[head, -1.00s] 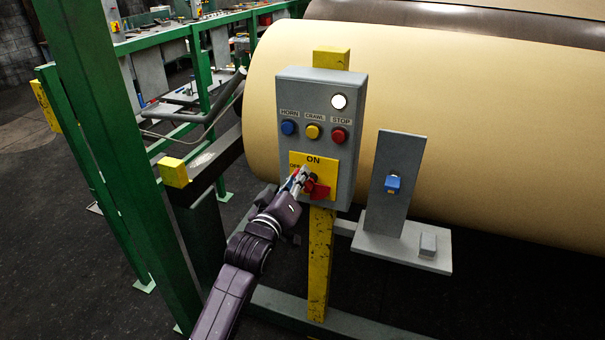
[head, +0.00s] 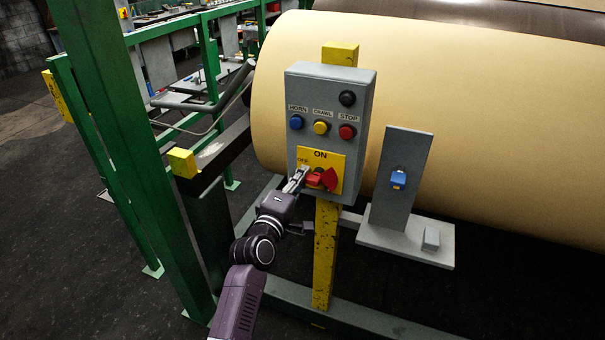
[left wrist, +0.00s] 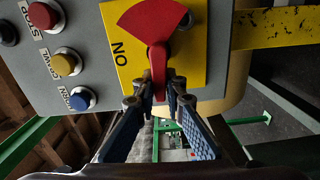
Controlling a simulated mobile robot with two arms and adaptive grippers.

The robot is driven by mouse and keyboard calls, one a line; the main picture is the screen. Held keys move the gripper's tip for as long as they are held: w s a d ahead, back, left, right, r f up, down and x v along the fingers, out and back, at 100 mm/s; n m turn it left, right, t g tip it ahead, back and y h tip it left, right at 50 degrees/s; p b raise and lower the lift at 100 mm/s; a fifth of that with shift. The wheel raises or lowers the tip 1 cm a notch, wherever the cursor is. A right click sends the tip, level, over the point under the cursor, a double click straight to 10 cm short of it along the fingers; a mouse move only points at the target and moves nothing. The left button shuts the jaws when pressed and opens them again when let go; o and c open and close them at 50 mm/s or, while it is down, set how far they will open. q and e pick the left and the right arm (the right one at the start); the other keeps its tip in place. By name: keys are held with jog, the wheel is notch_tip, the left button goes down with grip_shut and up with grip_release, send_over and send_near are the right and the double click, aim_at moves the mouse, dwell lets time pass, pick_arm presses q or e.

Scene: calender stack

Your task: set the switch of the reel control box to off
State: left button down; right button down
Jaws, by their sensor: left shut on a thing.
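The grey reel control box (head: 326,90) stands on a yellow post, with a yellow switch plate (head: 333,158) low on its face. The red rotary switch (head: 329,178) sits on the plate; its handle points left, toward the OFF mark, and ON is at the top. The switch also shows in the left wrist view (left wrist: 157,58), with its wide red end on the opposite side. My left gripper (head: 303,177) is shut on the narrow end of the handle; its fingertips flank it in the left wrist view (left wrist: 160,90). My right gripper is out of view.
Above the switch are blue (head: 296,122), yellow (head: 321,127) and red (head: 347,132) buttons and a dark lamp (head: 347,98). A green post (head: 105,130) stands left, a large cream roll (head: 480,120) behind, and a grey stand with a blue part (head: 398,180) right.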

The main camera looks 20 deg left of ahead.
pick_arm(q)
jog(key=shift+f+n, duration=0.3)
jog(key=shift+n, duration=0.2)
jog(key=c, duration=2)
grip_release()
jog(key=shift+s+r, duration=0.1)
jog(key=s, duration=1.1)
jog(key=shift+s+a, duration=0.2)
jog(key=shift+s, duration=0.2)
